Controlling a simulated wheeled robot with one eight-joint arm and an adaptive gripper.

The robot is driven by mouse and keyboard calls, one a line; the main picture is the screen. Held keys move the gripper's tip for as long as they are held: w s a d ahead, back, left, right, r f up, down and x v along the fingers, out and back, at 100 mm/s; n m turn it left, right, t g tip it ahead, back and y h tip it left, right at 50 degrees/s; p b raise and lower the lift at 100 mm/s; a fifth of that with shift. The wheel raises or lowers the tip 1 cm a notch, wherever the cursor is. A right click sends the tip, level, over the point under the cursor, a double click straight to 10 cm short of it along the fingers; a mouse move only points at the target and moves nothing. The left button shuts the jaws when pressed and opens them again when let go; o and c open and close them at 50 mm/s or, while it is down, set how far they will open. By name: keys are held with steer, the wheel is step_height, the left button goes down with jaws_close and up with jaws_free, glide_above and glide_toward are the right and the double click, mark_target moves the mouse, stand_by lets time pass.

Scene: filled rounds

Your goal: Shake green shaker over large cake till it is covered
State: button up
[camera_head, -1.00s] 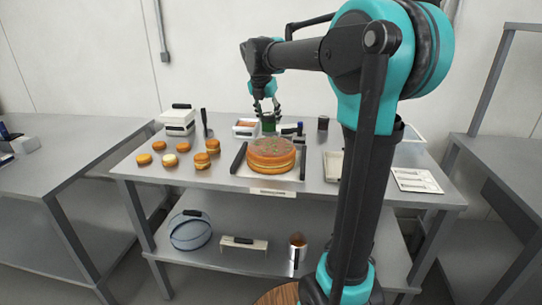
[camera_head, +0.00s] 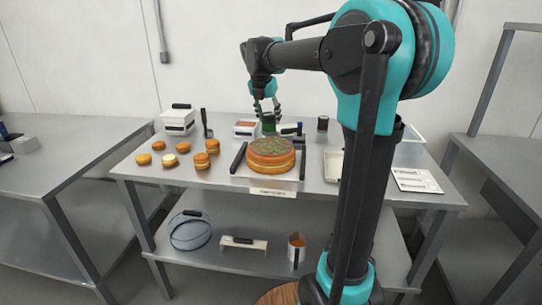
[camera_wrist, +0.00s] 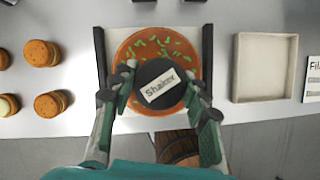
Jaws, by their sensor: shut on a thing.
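My gripper (camera_head: 267,109) is shut on the green shaker (camera_head: 268,124) and holds it above the far side of the large cake (camera_head: 270,157). In the wrist view my gripper's fingers (camera_wrist: 160,92) close on the shaker from both sides, and its dark round end with a "Shaker" label (camera_wrist: 160,84) faces the camera. The large cake (camera_wrist: 128,50) lies below it, with green sprinkles scattered over its orange-brown top and bare patches between them. The shaker hides part of the top. The cake sits on a tray with dark side handles (camera_head: 240,157).
Several small round cakes (camera_head: 170,160) stand left of the large cake. A white box with a dark handle (camera_head: 178,120) is at the back left. A pale square tray (camera_wrist: 265,68) is at the right. A dark cup (camera_head: 323,124) stands behind. The lower shelf holds other items.

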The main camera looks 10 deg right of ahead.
steer(key=shift+d, duration=1.1)
steer(key=shift+a, duration=1.45)
steer(key=shift+d, duration=1.45)
steer(key=shift+a, duration=1.5)
steer(key=shift+r, duration=2.5)
steer(key=shift+d, duration=0.1)
